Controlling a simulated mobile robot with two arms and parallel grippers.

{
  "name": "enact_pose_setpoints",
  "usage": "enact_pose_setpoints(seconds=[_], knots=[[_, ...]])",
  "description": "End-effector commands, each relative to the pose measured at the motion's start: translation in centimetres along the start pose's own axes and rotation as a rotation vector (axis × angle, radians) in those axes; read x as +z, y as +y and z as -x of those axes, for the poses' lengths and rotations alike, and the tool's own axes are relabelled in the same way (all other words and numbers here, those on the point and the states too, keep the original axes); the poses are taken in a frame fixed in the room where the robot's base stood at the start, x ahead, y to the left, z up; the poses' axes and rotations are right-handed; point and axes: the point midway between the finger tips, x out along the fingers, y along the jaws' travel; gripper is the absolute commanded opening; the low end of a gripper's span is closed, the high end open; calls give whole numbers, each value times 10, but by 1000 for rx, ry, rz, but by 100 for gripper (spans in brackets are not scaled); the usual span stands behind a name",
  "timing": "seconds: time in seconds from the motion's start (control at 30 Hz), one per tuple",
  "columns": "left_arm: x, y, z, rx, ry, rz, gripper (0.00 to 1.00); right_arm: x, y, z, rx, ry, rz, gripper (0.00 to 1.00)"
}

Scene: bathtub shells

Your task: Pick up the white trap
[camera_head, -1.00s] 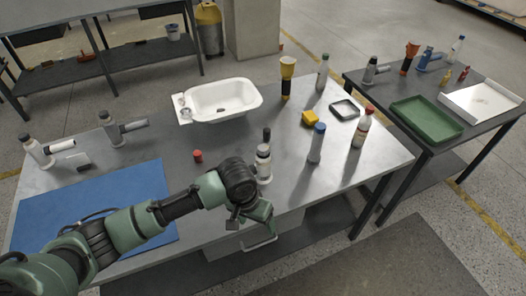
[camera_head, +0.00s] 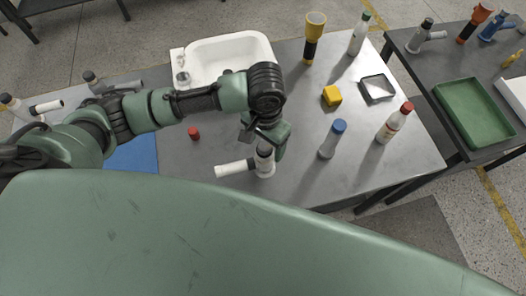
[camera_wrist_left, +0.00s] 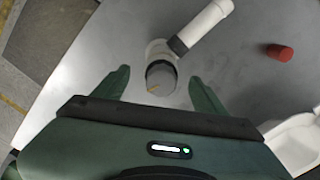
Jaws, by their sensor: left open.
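The white trap (camera_head: 233,168) stands on the grey metal table, with a white side pipe pointing left in the head view. Its upright body is partly hidden by my left gripper (camera_head: 268,140). In the left wrist view the trap (camera_wrist_left: 205,27) has a grey round top, which lies between the tips of my open left gripper (camera_wrist_left: 159,76). The fingers are on either side of it, and no grip shows. My right gripper is not in view.
A red cap (camera_head: 194,133) lies left of the trap. A blue-capped bottle (camera_head: 331,142), a red-capped bottle (camera_head: 392,124) and a yellow block (camera_head: 332,96) are to the right. A white sink (camera_head: 230,60) is behind. A large green part of my body covers the front.

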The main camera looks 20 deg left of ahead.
Motion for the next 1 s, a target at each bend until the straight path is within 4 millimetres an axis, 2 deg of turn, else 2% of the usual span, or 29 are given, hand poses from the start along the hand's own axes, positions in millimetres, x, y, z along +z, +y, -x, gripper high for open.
enact_pose_setpoints(seconds=[0.2, 0.37, 0.5, 0.77, 0.8, 0.83, 1.0], knots=[[-1, -1, -24, -2, -3, 1, 72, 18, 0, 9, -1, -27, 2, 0], [-4, -3, -46, -3, -3, 0, 72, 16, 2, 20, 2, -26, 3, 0], [-4, -3, -65, -1, -1, 0, 72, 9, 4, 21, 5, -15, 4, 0], [-4, -3, -70, -1, 1, -1, 72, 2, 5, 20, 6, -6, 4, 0], [-4, -3, -70, -1, 1, -1, 69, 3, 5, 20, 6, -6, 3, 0], [-4, -3, -70, -1, 1, -1, 61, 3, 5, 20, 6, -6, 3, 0], [-4, -3, -70, -1, 1, -1, 13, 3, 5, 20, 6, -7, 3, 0]])
